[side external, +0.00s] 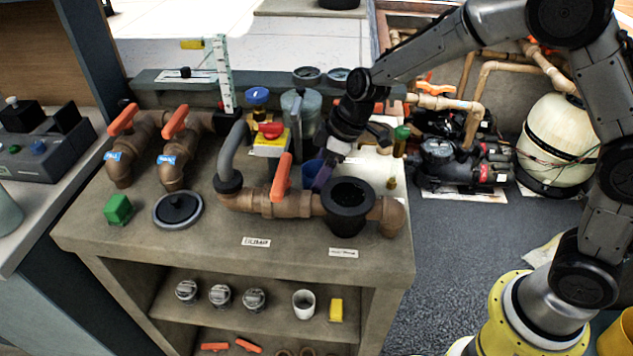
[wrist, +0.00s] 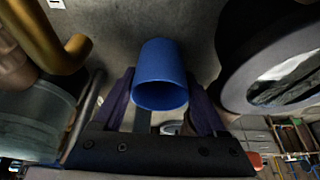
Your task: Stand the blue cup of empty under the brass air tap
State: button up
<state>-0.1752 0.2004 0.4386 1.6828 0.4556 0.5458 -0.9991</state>
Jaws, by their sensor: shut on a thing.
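The blue cup (side external: 311,172) is behind the black-rimmed pot in the side view, partly hidden by my gripper (side external: 324,176). In the wrist view the cup (wrist: 160,72) sits between the two dark purple fingers of my gripper (wrist: 163,108), its mouth turned toward the camera. The gripper is shut on it. I cannot tell whether its base touches the bench. A curved brass-coloured spout (wrist: 62,48), perhaps the air tap, is left of the cup in the wrist view, apart from it. I cannot pick it out surely in the side view.
The black-rimmed pot (side external: 347,218) stands close in front of the cup, with an orange-handled valve (side external: 282,178) beside it. A grey canister (side external: 299,104) and a yellow-and-red device (side external: 271,142) stand behind. The bench front (side external: 215,235) has free room.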

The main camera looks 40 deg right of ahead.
notch_tip(320, 180, up, 9)
jog(key=s+d+r+m+h, duration=0.6)
jog(key=m+h, duration=0.1)
jog(key=m, duration=1.1)
notch_tip(320, 180, down, 14)
jog(key=shift+a+r, duration=0.15)
jog(key=shift+r, duration=0.1)
jog(key=w+d, duration=0.3)
jog(key=shift+s+a+f, duration=0.1)
jog(key=shift+a+f, duration=0.05)
jog(key=shift+f, duration=0.45)
jog(key=shift+f, duration=0.1)
